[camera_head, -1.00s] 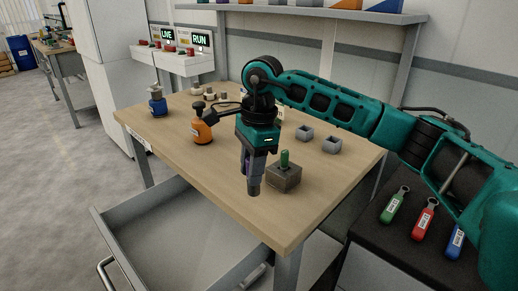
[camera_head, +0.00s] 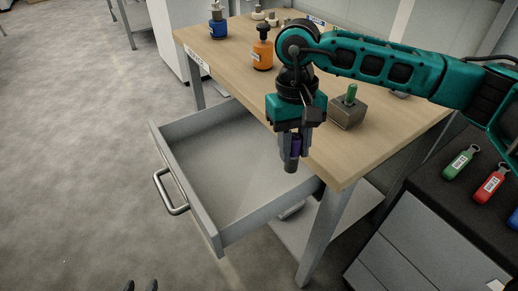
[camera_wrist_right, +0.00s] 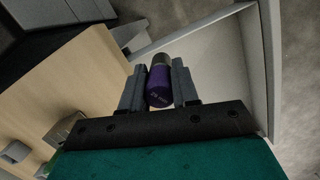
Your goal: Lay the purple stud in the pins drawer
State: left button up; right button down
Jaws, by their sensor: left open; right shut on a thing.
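The purple stud (camera_head: 296,145) is held between the fingers of my right gripper (camera_head: 291,160). In the right wrist view the stud (camera_wrist_right: 159,86) shows a purple body and a grey metal end, with a finger on each side. The pins drawer (camera_head: 215,225) is a grey drawer pulled out under the table, and its visible floor is bare. My right gripper hangs at the table's front edge and overlaps the drawer's right part in the head view; its height above the drawer is hard to tell. Two dark fingertips of my left gripper (camera_head: 141,286) show apart at the bottom edge.
The wooden table (camera_head: 390,130) holds a grey block with a green stud (camera_head: 347,108), an orange bottle (camera_head: 262,55) and a blue bottle (camera_head: 217,25). A dark cabinet at right carries green (camera_head: 460,163) and red (camera_head: 490,187) tags. The drawer handle (camera_head: 170,192) sticks out.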

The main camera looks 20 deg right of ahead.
aim_at(251, 168)
jog(key=i+j, duration=0.35)
jog(key=i+j+z, duration=0.1)
jog(key=i+j, duration=0.25)
jog(key=j, duration=0.25)
jog(key=i+j, duration=0.3)
jog(key=j, duration=0.15)
jog(key=z, duration=1.25)
